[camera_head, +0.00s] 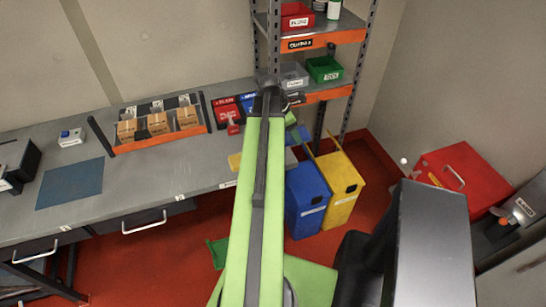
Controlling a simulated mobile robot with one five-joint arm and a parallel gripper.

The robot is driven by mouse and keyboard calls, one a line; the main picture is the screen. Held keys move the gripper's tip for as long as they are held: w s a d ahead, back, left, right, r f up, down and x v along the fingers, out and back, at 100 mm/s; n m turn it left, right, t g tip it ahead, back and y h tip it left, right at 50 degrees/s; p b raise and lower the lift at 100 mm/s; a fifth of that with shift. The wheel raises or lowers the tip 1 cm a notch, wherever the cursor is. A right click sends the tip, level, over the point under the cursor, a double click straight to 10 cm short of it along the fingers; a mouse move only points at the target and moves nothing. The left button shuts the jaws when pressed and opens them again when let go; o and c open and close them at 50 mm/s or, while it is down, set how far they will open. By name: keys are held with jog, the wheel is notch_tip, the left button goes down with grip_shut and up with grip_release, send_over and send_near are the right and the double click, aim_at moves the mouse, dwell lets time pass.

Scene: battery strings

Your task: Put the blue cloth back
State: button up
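A small blue patch (299,135) shows just right of my green arm, above the blue bin. It may be part of the blue cloth, but most of it is hidden and I cannot tell what it rests on. A flat blue rectangle (70,184) lies on the left part of the grey workbench (130,190); it looks like a mat. My arm reaches up the middle of the view to a dark joint and bends away behind itself. My gripper is hidden behind the arm, so its fingers and anything in them do not show.
A blue bin (307,205) and a yellow bin (341,195) stand right of the bench. An orange rack (160,144) holds several boxes. Metal shelving (364,50) carries red, grey and green trays. A red chest (468,178) stands at right.

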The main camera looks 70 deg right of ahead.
jog(key=w+a+f+b, duration=0.1)
jog(key=w, duration=0.1)
jog(key=w+a+f+b, duration=0.1)
jog(key=w+f, duration=0.1)
jog(key=w+a+f+b, duration=0.1)
jog(key=w, duration=0.1)
jog(key=shift+w+a+f, duration=0.2)
jog(key=shift+w+f, duration=0.05)
jog(key=shift+f, duration=0.15)
jog(key=shift+w+a, duration=0.1)
jog(key=shift+w, duration=0.1)
notch_tip(320, 180, down, 4)
jog(key=b, duration=0.4)
jog(key=shift+f+b, duration=0.2)
jog(key=shift+b, duration=0.2)
jog(key=shift+r, duration=0.25)
jog(key=shift+f, duration=0.2)
jog(key=o, duration=1.2)
jog(key=shift+r, duration=0.1)
